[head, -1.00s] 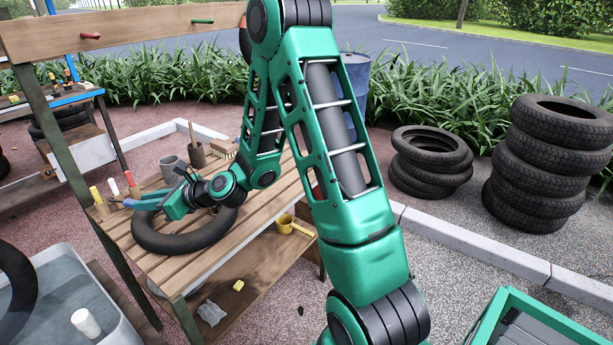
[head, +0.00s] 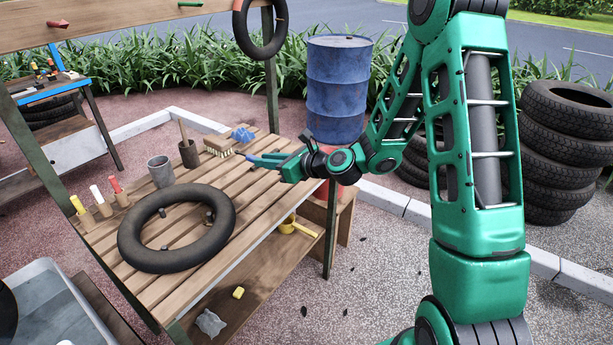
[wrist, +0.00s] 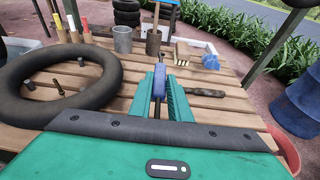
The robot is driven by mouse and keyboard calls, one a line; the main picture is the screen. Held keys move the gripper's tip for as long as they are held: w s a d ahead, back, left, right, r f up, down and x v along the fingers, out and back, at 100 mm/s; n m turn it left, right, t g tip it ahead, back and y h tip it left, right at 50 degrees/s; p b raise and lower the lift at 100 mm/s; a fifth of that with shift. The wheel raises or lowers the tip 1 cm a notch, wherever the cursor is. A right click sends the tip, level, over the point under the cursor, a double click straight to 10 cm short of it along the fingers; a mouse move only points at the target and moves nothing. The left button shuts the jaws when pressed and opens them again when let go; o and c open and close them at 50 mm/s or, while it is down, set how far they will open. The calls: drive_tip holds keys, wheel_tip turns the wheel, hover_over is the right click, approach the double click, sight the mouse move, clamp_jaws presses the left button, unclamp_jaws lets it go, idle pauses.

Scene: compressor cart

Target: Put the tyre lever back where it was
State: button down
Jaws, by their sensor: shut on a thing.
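My gripper (head: 262,160) is shut on the tyre lever (wrist: 159,84), which has a blue handle. In the wrist view the handle sits between the green fingers, and a thin dark part runs away from it towards the far side. In the head view only a small blue end shows past the fingertips. My gripper is above the right end of the slatted bench (head: 190,178), in front of the brush (head: 217,146). At the bench's left end, yellow (head: 77,204), white (head: 96,194) and red (head: 115,184) handles stand upright in wooden blocks.
An inner tube (head: 130,243) lies on the bench around short dark pegs. A grey mug (head: 161,172), a wooden pot (head: 188,155) and a blue rag (head: 243,134) stand along the back. A blue barrel (head: 338,90) and stacked tyres (head: 560,150) are beyond the right end.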

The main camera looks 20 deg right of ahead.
drive_tip(key=shift+d, duration=0.45)
drive_tip(key=shift+w, duration=0.1)
drive_tip(key=w+d+f, duration=0.1)
drive_tip(key=d+f, duration=0.1)
drive_tip(key=d, duration=0.1)
drive_tip(key=w+d+f, duration=0.2)
drive_tip(key=d, duration=0.2)
drive_tip(key=w+d+f, duration=0.1)
drive_tip(key=d+f, duration=0.2)
drive_tip(key=shift+w+d, duration=0.25)
drive_tip(key=shift+w, duration=0.1)
drive_tip(key=shift+f, duration=2)
drive_tip(key=shift+f, duration=0.1)
drive_tip(key=c, duration=1.6)
unclamp_jaws()
drive_tip(key=shift+c, duration=0.2)
drive_tip(key=v, duration=1.2)
